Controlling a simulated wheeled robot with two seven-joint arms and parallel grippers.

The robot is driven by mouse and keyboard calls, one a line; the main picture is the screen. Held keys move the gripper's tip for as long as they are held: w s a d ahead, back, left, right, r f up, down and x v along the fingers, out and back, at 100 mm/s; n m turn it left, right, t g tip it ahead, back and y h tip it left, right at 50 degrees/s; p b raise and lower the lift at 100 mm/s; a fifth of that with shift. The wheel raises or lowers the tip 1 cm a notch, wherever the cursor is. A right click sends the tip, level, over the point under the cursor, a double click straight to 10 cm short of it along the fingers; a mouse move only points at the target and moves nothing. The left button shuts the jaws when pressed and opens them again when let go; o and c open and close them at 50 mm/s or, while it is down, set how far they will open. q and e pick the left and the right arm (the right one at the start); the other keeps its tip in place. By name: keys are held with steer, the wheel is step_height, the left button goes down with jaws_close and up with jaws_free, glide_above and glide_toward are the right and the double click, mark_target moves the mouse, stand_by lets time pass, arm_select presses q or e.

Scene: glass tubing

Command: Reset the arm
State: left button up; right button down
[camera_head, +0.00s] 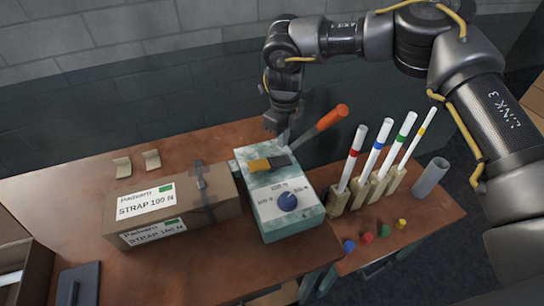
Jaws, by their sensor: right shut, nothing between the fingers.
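My right arm (414,38) comes in from the upper right and bends over the back of the table. Its gripper (283,136) points down, shut and empty, just above the far end of a grey-green box-shaped device (268,220). An orange-handled lever (333,117) rises from this device just right of the gripper; I cannot tell whether the fingers touch it. My left gripper is out of view.
A strapped cardboard box (168,208) lies left of the device. Several white tubes with coloured bands (352,160) stand in wooden holders to the right, beside a grey cylinder (430,177) and coloured caps (367,238). A grey wall (130,100) stands behind the table.

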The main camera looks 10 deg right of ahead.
steer(key=shift+r, duration=0.7)
steer(key=shift+p, duration=0.3)
